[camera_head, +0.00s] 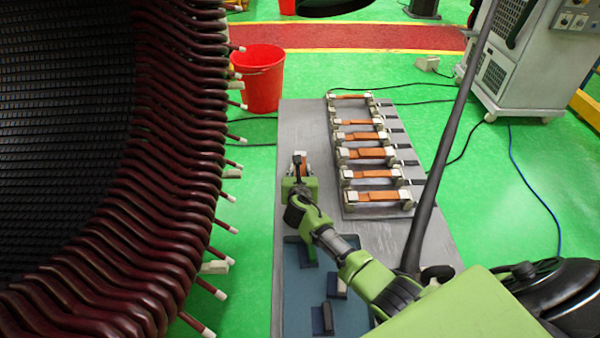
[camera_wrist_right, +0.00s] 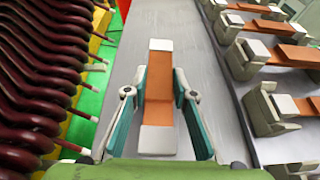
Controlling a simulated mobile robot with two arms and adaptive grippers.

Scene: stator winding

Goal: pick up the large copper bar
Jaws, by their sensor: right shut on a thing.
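A copper bar (camera_wrist_right: 160,100) with white ends sits between the fingers of my right gripper (camera_wrist_right: 158,97) in the right wrist view. The gripper is shut on it, with one teal-padded finger along each side. In the head view my right gripper (camera_head: 301,172) is over the left part of the grey table, and it largely hides the bar (camera_head: 303,162). I cannot tell whether the bar touches the table. Several similar copper bars (camera_head: 367,154) lie across a rack to the right of the gripper. My left gripper is not in view.
The large stator (camera_head: 170,170) with dark red coil ends stands close on the left. Dark blue fixtures (camera_head: 322,318) lie on the near part of the table (camera_head: 300,120). A red bucket (camera_head: 260,78) stands beyond it. The table between gripper and rack is clear.

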